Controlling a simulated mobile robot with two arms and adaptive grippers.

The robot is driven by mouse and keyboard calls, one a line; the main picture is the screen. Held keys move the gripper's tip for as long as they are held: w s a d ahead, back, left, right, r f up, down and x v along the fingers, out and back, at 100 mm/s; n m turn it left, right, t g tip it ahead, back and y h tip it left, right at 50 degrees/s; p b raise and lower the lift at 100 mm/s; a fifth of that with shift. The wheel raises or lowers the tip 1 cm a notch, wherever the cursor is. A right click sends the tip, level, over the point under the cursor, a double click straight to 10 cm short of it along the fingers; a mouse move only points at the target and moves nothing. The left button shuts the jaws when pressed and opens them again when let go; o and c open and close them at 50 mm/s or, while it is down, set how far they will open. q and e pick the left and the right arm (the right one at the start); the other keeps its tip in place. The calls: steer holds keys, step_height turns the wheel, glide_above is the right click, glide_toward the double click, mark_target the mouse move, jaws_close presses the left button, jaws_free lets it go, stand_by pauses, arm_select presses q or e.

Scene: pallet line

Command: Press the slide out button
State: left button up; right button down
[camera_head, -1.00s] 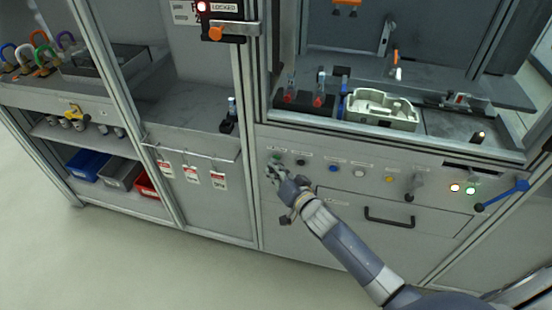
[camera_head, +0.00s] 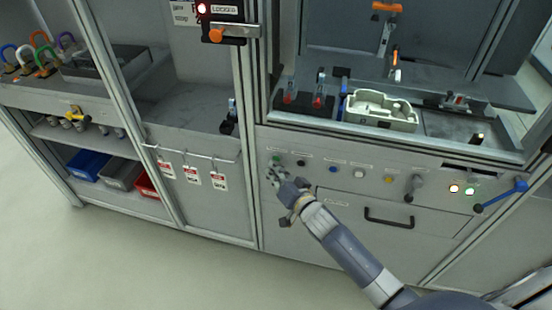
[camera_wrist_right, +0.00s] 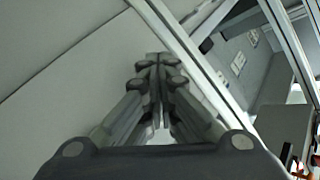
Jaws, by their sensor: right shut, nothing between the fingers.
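A row of push buttons runs along the grey front panel (camera_head: 310,185): a green button (camera_head: 276,158), a black button (camera_head: 301,162), a blue button (camera_head: 333,169), a white button (camera_head: 358,173) and a yellow button (camera_head: 388,179). Their labels are too small to read, so I cannot tell which is slide out. My right gripper (camera_head: 275,173) is shut and empty at the row's left end, just below the green button. I cannot tell whether it touches the panel. The right wrist view shows its fingers (camera_wrist_right: 158,72) together in front of a grey surface. My left gripper is out of view.
A knob (camera_head: 415,184), two lit lamps (camera_head: 462,190) and a blue handle (camera_head: 505,196) sit farther right. A drawer handle (camera_head: 390,218) is below. Above, a pale tray (camera_head: 381,110) stands in the cell. Red tags (camera_head: 192,174) hang on the left.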

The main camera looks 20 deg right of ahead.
steer(key=shift+s+a, duration=0.2)
steer(key=shift+s, duration=0.15)
steer(key=shift+s+a+p, duration=0.5)
steer(key=shift+s+a, duration=0.2)
steer(key=shift+s, duration=0.35)
steer(key=shift+s+a+p, duration=0.45)
steer(key=shift+s+a, duration=0.25)
steer(key=shift+s, duration=0.35)
steer(key=shift+f, duration=0.1)
